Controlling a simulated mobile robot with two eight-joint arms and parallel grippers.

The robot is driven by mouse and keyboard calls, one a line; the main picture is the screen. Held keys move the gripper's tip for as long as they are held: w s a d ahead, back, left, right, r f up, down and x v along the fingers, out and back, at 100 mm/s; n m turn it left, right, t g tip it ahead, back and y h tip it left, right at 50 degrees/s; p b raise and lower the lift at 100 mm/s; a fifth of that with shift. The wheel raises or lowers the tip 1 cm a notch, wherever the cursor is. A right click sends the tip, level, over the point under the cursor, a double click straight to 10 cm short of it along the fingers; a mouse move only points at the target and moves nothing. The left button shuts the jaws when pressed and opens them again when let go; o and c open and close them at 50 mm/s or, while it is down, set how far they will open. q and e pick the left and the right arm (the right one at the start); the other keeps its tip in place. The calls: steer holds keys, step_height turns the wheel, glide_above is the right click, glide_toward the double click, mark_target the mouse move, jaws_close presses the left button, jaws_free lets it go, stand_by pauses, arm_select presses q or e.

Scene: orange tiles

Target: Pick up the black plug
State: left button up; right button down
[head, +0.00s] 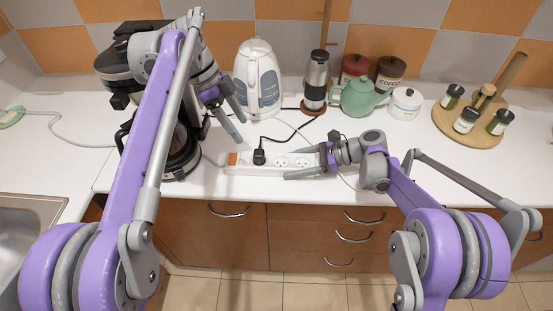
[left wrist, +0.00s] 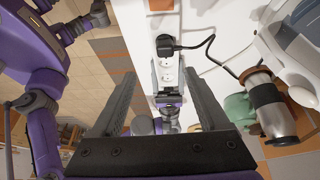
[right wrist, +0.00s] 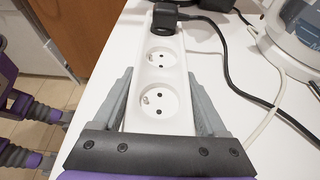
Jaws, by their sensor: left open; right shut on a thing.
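The black plug (head: 259,157) sits in a socket of the white power strip (head: 244,169), near the strip's left end. A black cord runs from it toward the back. The plug also shows in the left wrist view (left wrist: 167,46) and at the top of the right wrist view (right wrist: 165,15). My left gripper (head: 241,128) is open and empty, above the counter, behind and left of the plug and apart from it. My right gripper (head: 291,163) is shut on the strip's right end, with a finger along each long side. Two sockets between it and the plug are empty.
A white kettle (head: 258,80), a steel grinder (head: 315,82) and a green teapot (head: 358,97) stand behind the strip. A coffee machine (head: 181,155) stands at the left, partly hidden by my left arm. The counter's front edge is close to the strip.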

arm_select(q)
steer(key=d+y, duration=0.3)
steer(key=d+f+g+y, duration=0.1)
steer(key=d+y, duration=0.1)
steer(key=shift+s+d+f, duration=0.1)
steer(key=shift+s+d, duration=0.05)
steer(key=d+r+t+y, duration=0.1)
steer(key=d+r+y, duration=0.1)
steer(key=d+y, duration=0.15)
glide_above(261, 152)
steer(key=d, duration=0.2)
steer(key=shift+t+y, duration=0.3)
steer(key=shift+y, duration=0.15)
step_height(261, 152, down, 5)
steer(key=shift+f, duration=0.1)
steer(key=shift+d+x, duration=0.2)
steer(key=shift+x, duration=2.9)
steer(key=shift+f, duration=0.1)
jaws_close()
